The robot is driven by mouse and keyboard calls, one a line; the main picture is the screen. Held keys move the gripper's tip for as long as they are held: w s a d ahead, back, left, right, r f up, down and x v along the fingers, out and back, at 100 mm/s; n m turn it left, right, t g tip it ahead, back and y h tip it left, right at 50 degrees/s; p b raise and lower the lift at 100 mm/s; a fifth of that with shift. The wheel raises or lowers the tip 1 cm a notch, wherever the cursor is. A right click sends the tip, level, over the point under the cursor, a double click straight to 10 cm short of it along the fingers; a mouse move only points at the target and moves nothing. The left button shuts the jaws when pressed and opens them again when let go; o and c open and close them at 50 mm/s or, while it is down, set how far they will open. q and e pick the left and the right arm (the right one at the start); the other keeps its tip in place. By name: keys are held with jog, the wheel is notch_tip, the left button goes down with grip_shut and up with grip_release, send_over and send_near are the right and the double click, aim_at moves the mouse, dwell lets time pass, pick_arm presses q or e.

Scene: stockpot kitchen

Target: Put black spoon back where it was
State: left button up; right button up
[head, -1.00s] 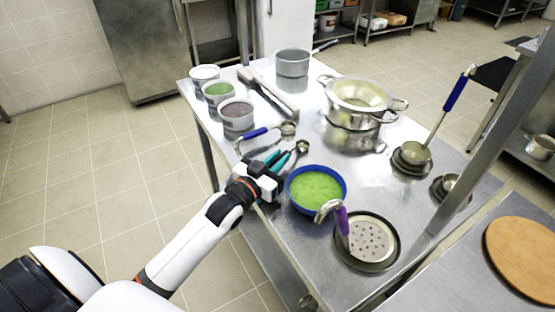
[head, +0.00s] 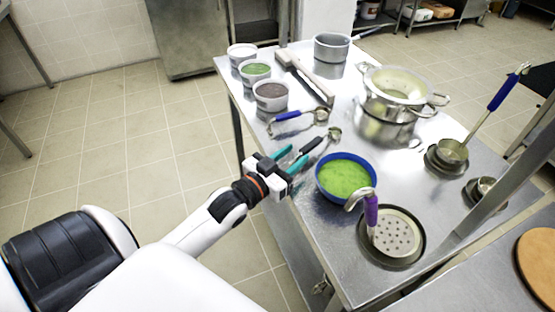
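The black spoon (head: 314,146) has a black handle and a small metal bowl. It lies on the steel table between the blue-handled ladle (head: 293,116) and the blue bowl of green soup (head: 345,178). My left gripper (head: 291,159), with teal fingertips, is at the table's left edge by the handle end of the spoon. Its fingers are apart and look empty, with the handle end just beyond them. Whether a finger still touches the handle cannot be told. My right gripper is out of view.
A steel pot (head: 389,118) stands at the middle back. Another ladle (head: 452,151) stands at right.

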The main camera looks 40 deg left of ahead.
pick_arm(q)
jog(key=s, duration=0.5)
jog(key=shift+s+a, duration=0.3)
jog(key=shift+a, duration=0.1)
